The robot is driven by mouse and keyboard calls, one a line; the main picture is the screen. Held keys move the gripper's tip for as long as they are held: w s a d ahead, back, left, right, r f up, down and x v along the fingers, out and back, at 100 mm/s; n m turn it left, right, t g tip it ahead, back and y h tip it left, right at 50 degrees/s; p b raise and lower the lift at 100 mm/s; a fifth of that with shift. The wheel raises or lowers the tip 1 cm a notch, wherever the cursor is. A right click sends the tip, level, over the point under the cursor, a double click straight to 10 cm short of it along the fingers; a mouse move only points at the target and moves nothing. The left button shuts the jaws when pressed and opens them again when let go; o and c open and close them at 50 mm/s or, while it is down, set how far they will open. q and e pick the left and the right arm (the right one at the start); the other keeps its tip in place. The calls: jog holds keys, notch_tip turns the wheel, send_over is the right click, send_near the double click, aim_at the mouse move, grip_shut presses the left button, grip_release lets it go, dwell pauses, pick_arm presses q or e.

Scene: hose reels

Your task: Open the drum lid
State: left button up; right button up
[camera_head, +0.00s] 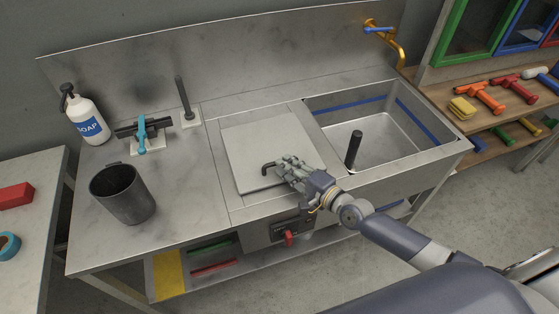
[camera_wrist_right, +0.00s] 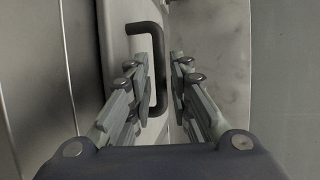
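The drum lid (camera_head: 262,138) is a flat, light grey square panel set in the steel counter, and it lies shut. Its black bar handle (camera_head: 268,168) is near the front edge; in the right wrist view the handle (camera_wrist_right: 158,45) stands out as a bent bar. My right gripper (camera_head: 285,167) is over the front part of the lid, at the handle. Contact cannot be told. My left gripper is not in view.
A sink (camera_head: 385,132) with a black upright post (camera_head: 354,150) is right of the lid. A dark metal cup (camera_head: 123,193), a soap bottle (camera_head: 88,120) and a blue-handled tool (camera_head: 141,135) stand to the left. A red-handled control (camera_head: 289,238) is on the front panel.

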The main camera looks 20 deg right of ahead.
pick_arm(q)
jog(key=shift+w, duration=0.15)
pick_arm(e)
jog(key=shift+x, duration=1.85)
grip_shut()
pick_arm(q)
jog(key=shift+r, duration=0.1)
